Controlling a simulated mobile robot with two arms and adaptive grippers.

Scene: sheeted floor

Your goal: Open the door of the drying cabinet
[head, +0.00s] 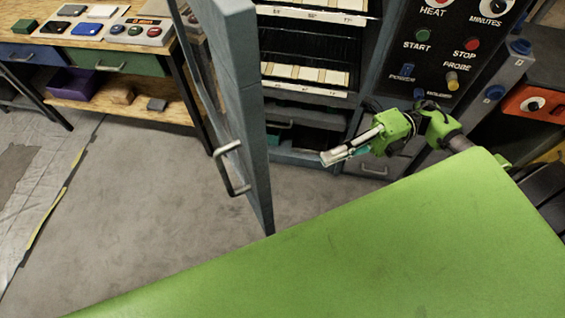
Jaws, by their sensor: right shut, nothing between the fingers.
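The drying cabinet (379,70) stands at the back, right of centre, with labelled shelves inside it. Its grey-blue door (240,85) stands wide open and juts out toward me, left of the opening. A metal bar handle (231,168) is on the door's left-hand face, near its lower part. My right gripper (326,159) is in front of the cabinet's lower part, to the right of the door and apart from it. It is shut and holds nothing. My left gripper is not in view.
A control panel (437,60) with knobs and buttons is right of the shelves. A wooden workbench (85,35) with several small items stands at the back left. Bare floor (130,200) lies left of the door. A large green surface (400,240) fills the lower right foreground.

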